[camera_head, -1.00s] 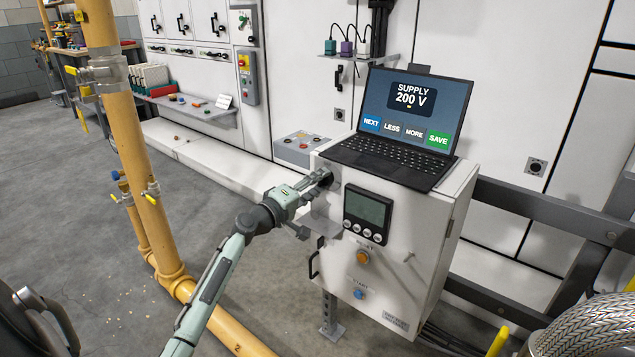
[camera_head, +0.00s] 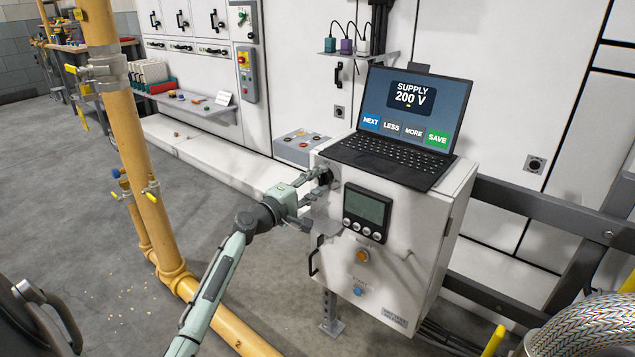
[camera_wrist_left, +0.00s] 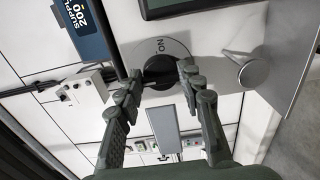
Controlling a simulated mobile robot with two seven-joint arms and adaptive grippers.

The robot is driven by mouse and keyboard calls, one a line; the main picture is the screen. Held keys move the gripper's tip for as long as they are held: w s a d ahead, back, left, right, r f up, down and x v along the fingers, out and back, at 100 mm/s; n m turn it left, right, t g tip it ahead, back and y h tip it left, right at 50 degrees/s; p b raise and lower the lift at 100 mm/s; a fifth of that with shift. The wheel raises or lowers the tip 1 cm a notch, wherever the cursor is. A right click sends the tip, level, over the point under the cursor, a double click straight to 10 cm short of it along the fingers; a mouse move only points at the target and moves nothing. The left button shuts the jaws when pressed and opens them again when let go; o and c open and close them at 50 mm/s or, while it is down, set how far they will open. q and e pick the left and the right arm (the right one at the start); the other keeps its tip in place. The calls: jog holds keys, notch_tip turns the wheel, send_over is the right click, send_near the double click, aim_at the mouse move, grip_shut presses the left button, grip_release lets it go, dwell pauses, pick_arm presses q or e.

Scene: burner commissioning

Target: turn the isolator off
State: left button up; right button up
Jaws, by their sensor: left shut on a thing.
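The isolator is a dark rotary knob on a round grey plate on the white burner cabinet. It shows in the head view (camera_head: 325,177), at the cabinet's upper left, and in the wrist view (camera_wrist_left: 160,68). Lettering on its plate is partly legible; I cannot tell the knob's exact setting. My left gripper (camera_head: 318,187) is at the knob. In the left wrist view the fingers (camera_wrist_left: 158,78) lie on either side of the knob, shut on it, and partly hide it. My right gripper is not in view.
A laptop (camera_head: 405,120) showing SUPPLY 200 V stands on the cabinet (camera_head: 425,240). A dark display (camera_head: 367,212) and two coloured buttons are on its front. A yellow pipe (camera_head: 130,150) stands left of my arm.

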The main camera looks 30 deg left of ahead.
pick_arm(q)
jog(key=o, duration=1.2)
jog(key=shift+c, duration=0.2)
jog(key=s, duration=1.2)
jog(key=shift+a, duration=0.45)
